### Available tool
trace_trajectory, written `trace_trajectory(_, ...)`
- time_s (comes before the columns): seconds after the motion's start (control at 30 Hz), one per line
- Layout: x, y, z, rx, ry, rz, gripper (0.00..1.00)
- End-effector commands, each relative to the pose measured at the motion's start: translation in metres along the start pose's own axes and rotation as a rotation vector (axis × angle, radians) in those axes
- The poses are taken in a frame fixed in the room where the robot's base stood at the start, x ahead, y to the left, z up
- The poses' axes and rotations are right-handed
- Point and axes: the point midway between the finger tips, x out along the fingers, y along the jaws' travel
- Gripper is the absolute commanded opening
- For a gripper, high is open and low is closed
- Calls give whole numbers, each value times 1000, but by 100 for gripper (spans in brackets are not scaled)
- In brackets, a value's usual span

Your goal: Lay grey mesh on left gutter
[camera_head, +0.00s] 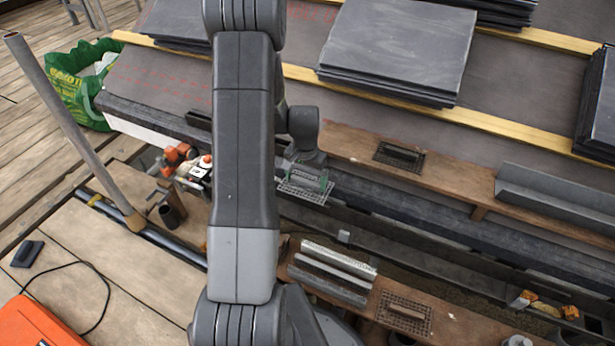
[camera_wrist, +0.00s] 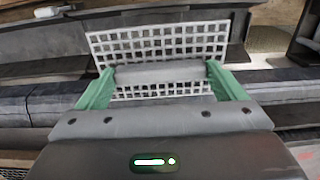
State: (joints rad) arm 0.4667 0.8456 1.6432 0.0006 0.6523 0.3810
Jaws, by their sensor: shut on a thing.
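My gripper (camera_head: 308,183) is shut on the grey mesh (camera_head: 302,193), with its green fingers at either end of the mesh's grey grip bar (camera_wrist: 160,73). In the wrist view the mesh (camera_wrist: 160,42) is a light square grid standing out beyond the fingers (camera_wrist: 161,85). In the head view the held mesh is over the dark strip along the roof's lower edge. The dark gutter channel (camera_head: 365,232) runs below this edge, and its left stretch is partly hidden by my arm. I cannot tell whether the mesh touches anything.
Another mesh (camera_head: 400,157) lies on the upper wooden plank (camera_head: 345,143), and one (camera_head: 404,312) on the lower board. Grey bars (camera_head: 334,270) lie beside it. A grey angled trough piece (camera_head: 555,195) rests at right. Slate stacks (camera_head: 400,45) sit above. A slanted pole (camera_head: 70,125) stands at left.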

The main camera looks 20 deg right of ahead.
Motion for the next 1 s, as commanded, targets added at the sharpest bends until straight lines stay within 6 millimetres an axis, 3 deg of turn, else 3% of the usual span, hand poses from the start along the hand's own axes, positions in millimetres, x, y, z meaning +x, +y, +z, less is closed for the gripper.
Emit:
trace_trajectory(0.37, 14, 6, 0, 17, -1, 0, 68)
trace_trajectory(1.0, 76, 6, -1, 16, 0, 0, 68)
